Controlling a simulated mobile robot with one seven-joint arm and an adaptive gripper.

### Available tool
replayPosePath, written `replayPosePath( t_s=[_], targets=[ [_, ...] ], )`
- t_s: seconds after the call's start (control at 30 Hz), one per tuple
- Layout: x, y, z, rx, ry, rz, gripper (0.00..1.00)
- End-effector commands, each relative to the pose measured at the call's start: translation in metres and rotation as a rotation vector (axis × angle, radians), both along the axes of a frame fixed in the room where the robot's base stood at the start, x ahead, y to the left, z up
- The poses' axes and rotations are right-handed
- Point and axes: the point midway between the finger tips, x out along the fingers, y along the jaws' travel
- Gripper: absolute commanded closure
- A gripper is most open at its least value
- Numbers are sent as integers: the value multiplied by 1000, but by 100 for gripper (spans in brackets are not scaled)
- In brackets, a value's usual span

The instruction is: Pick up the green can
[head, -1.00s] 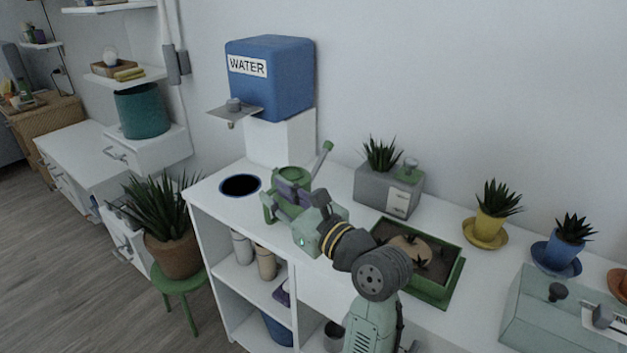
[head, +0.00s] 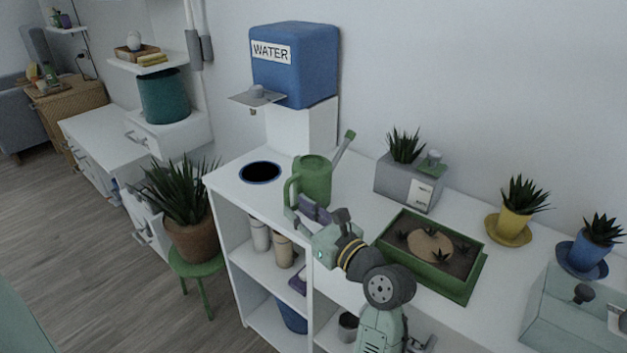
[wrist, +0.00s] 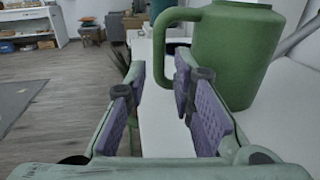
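The green can (head: 316,181) is a watering can with a side handle and a long spout. It stands upright on the white shelf desk, and it also shows large at the upper right of the wrist view (wrist: 238,55). My gripper (head: 303,205) is in front of the can's handle side. In the wrist view my gripper (wrist: 160,80) is open, its purple pads apart. The handle's lower part appears in the gap between the fingertips, with the can body beyond the right finger. I cannot tell the exact depth between handle and pads.
A blue water tank (head: 294,65) stands behind a dark round hole (head: 261,173) in the desk top (head: 352,190). A grey planter (head: 407,183), a soil tray (head: 475,262) and potted plants stand to the right. A potted plant on a green stool (head: 197,268) stands left of the desk.

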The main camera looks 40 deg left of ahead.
Motion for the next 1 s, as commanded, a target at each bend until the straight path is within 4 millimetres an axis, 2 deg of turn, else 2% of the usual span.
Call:
replayPosePath(
  t_s=[0.1, 0.3, 0.57, 0.9, 1.0],
  targets=[
    [5, 22, 2, 0, 1, 4, 77],
    [12, 44, 2, 1, 0, 2, 77],
    [13, 46, 0, 0, 0, 0, 77],
    [13, 46, 1, 1, 0, 0, 99],
    [13, 46, 0, 0, 0, 0, 100]
  ],
)
